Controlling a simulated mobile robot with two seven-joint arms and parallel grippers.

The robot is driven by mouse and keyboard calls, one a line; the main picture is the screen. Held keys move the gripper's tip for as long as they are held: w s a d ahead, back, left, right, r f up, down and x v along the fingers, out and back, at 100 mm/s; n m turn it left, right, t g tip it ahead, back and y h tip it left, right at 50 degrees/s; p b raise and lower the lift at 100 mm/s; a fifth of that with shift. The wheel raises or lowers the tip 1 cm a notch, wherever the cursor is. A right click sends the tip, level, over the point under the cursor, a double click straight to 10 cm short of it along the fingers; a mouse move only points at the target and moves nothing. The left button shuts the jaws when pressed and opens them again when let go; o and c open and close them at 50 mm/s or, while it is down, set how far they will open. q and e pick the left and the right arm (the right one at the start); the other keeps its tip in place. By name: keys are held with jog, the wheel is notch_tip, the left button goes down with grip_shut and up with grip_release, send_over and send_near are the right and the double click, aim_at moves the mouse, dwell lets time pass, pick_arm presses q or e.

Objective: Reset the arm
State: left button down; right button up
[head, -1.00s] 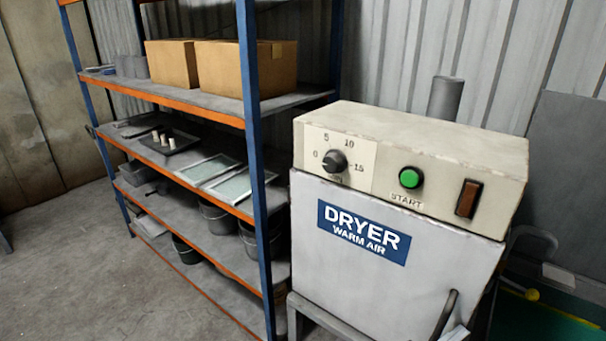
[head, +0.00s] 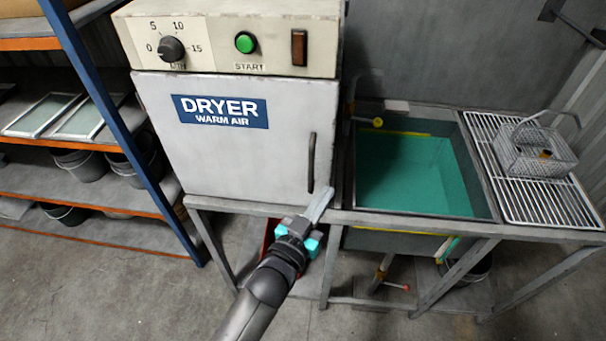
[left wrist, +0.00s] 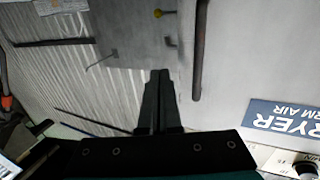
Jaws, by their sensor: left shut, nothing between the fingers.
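My left arm comes up from the bottom of the head view. Its left gripper (head: 322,200) is shut and empty, just in front of the dryer's lower right corner, below the dark door handle (head: 311,162). In the left wrist view the two dark fingers (left wrist: 160,85) are together with nothing between them. The dryer (head: 235,145) is a pale box with a shut door; its blue label also shows in the left wrist view (left wrist: 285,124). My right gripper is not in view.
A sink with green liquid (head: 415,175) stands right of the dryer. A wire basket (head: 535,152) rests on the drain rack (head: 500,185). A blue and orange shelf rack (head: 110,110) stands at left. Bare floor (head: 100,290) is clear at the lower left.

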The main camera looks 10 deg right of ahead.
pick_arm(q)
jog(key=s+a, duration=0.2)
jog(key=s, duration=0.4)
jog(key=s+a+f+n+g+y+b, duration=0.1)
jog(key=s+a+f+g+y+b, duration=0.2)
jog(key=f, duration=0.8)
jog(key=s+a+f+n+g+y+b, duration=0.15)
jog(key=a+f, duration=0.35)
jog(key=f, duration=0.6)
jog(key=s+a+f+g+y+b, duration=0.1)
jog(key=s+a+f+y+b, duration=0.3)
jog(key=f, duration=0.7)
jog(key=s+a+f+g+b, duration=0.2)
jog(key=s+a+f, duration=0.3)
jog(key=s+f, duration=0.2)
jog(key=s+a+f+n+g+y+b, duration=0.1)
jog(key=s+a+f+g+b, duration=0.1)
jog(key=s+f, duration=0.5)
jog(key=s+a+f+n+g+y+b, duration=0.1)
jog(key=s+a+f+g+b, duration=0.1)
jog(key=s+a+f+g, duration=0.2)
jog(key=s+a+f, duration=0.3)
jog(key=s, duration=0.2)
jog(key=shift+a+f, duration=0.25)
jog(key=shift+a, duration=0.1)
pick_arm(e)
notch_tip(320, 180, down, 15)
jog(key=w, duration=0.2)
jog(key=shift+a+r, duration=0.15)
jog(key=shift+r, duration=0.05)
